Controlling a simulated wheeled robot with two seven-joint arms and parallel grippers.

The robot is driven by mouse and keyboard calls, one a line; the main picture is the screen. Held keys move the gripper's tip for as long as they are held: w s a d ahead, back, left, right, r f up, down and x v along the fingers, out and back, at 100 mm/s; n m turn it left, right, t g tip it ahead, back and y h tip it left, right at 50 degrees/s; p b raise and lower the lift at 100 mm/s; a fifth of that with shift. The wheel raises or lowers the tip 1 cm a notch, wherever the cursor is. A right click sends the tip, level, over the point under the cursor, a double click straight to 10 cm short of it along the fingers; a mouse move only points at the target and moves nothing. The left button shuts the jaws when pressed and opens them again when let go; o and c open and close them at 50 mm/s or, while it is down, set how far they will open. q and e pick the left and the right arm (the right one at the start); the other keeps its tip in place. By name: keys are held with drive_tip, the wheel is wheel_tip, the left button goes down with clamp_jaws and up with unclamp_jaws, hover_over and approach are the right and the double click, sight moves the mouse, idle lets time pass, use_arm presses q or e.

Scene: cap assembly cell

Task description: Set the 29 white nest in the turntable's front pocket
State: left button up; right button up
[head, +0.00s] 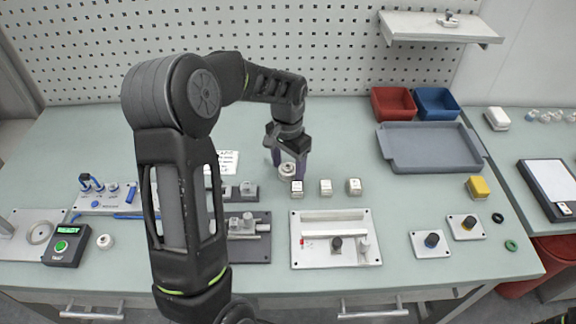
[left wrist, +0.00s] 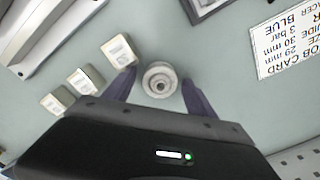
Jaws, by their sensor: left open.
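My left gripper (head: 288,172) is open over the bench, fingers pointing down. A round white piece with stepped rings and a centre hole (left wrist: 160,80) sits between its two fingertips, with a gap showing on each side in the left wrist view. It also shows in the head view (head: 287,169). I cannot read a size on it, so I cannot confirm it is the 29 nest. Beside it stand three small pale labelled blocks (head: 326,187), the nearest close to one finger. I cannot pick out the turntable with certainty; my left arm hides part of the bench. My right gripper is out of view.
A job card (left wrist: 288,38) lies nearby, listing 29 mm, 30 mm and BLUE. A white fixture plate (head: 311,259) and a dark fixture plate (head: 262,250) stand in front. A grey tray (head: 432,168) and red and blue bins (head: 394,103) are right.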

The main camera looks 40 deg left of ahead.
use_arm(q)
wheel_tip(320, 180, up, 8)
drive_tip(key=shift+f+b, duration=0.1)
drive_tip(key=shift+b, duration=0.7)
idle(0.5)
